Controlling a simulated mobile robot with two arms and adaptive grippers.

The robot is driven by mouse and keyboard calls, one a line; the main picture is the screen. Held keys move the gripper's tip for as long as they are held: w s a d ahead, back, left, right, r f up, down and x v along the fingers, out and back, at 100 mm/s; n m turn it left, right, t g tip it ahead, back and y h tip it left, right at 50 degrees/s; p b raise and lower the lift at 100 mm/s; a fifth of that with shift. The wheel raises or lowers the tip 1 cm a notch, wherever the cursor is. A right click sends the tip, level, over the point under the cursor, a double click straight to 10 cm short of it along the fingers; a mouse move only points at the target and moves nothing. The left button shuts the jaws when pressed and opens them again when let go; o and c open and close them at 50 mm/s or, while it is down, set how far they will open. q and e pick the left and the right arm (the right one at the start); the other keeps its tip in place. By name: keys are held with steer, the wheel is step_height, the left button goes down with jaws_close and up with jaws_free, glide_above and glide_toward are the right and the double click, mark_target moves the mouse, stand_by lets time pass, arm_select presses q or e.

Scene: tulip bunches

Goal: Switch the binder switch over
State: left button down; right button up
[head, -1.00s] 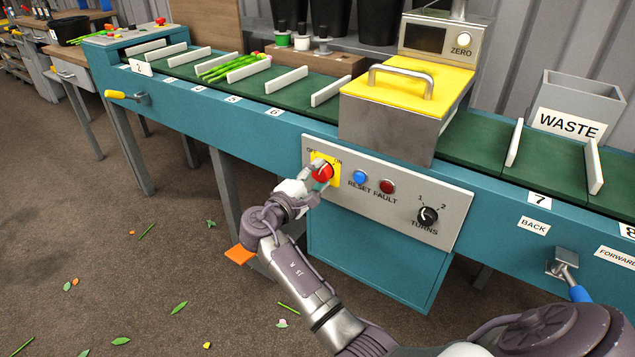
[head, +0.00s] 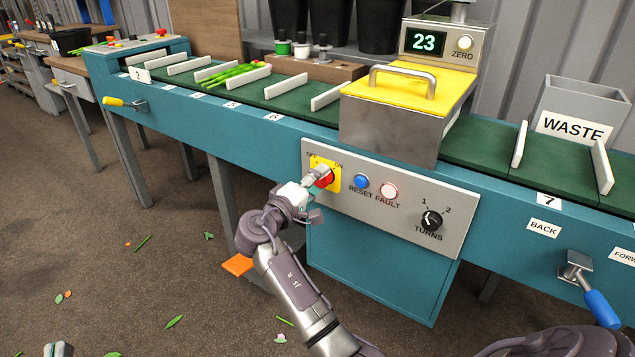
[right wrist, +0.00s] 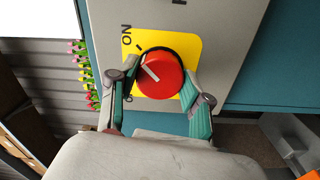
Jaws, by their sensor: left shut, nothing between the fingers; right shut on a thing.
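The binder switch is a red round knob (head: 324,180) on a yellow plate (head: 334,172) at the left of the grey control panel. My right gripper (head: 318,184) is shut on the knob. In the right wrist view its fingers grip both sides of the red knob (right wrist: 158,76). The OFF label is mostly hidden by a finger. My left gripper (head: 58,349) is shut and empty at the bottom left edge, largely cut off.
The panel (head: 400,200) also carries a blue RESET button (head: 362,181), a pale, lit FAULT lamp (head: 389,191) and a TURNS dial (head: 432,221). The display (head: 424,43) reads 23. A green-stemmed bunch (head: 230,74) lies on the belt. A blue-handled lever (head: 600,308) juts out at right.

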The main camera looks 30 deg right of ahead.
steer(key=o, duration=1.2)
steer(key=shift+d, duration=0.1)
steer(key=shift+c, duration=0.2)
steer(key=v, duration=0.7)
steer(key=shift+a, duration=0.35)
steer(key=shift+s+f, duration=0.1)
